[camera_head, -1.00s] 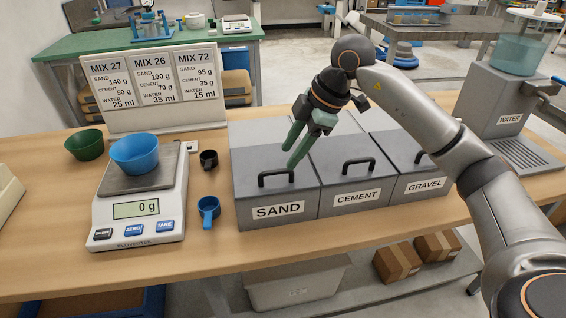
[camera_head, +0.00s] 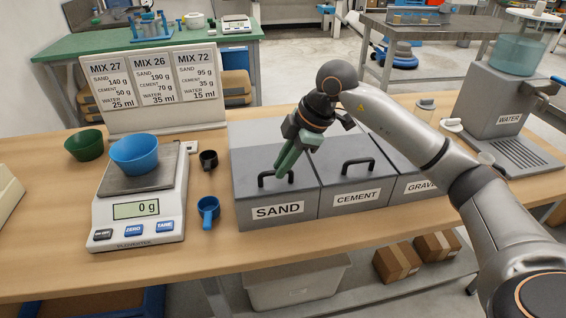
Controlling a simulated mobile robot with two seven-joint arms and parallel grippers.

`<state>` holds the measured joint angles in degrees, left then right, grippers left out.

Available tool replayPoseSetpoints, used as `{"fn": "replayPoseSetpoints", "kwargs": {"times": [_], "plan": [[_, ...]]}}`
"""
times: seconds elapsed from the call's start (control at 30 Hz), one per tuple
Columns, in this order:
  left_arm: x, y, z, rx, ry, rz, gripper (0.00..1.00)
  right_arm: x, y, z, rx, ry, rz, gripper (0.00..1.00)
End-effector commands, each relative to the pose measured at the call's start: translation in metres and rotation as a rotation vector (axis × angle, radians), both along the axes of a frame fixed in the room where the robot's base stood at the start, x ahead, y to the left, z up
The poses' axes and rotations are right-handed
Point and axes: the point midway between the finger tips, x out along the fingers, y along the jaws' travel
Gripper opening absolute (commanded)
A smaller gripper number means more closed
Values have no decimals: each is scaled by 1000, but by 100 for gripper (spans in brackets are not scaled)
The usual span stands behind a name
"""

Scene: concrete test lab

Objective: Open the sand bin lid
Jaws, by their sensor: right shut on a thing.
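The sand bin (camera_head: 247,218) is a grey box with a SAND label on its front, at the left end of a row of bins. Its grey lid (camera_head: 248,162) lies closed. A black bar handle (camera_head: 266,178) stands on the lid. My right gripper (camera_head: 283,170), with green fingers, reaches down from the upper right and is shut on the handle. The fingers hide part of the handle. My left gripper is not in view.
The cement bin (camera_head: 340,209) and gravel bin (camera_head: 405,188) stand to the right, the latter partly behind my right arm. A scale (camera_head: 140,212) with a blue bowl (camera_head: 135,153), a blue cup (camera_head: 208,209) and a black cup (camera_head: 208,160) stand left of the sand bin.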

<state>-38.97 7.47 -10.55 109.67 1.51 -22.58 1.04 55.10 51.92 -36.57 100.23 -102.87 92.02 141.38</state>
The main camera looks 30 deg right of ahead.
Motion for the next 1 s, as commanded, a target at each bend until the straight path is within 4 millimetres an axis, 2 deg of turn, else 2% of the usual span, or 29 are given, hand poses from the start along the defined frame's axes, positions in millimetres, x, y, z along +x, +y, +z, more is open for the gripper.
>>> {"fn": "replayPoseSetpoints", "kwargs": {"times": [0.07,1.0], "plan": [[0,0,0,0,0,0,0,0,0,0,0,0,0,0],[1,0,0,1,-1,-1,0,0,0,1,0,-1,0,0]]}}
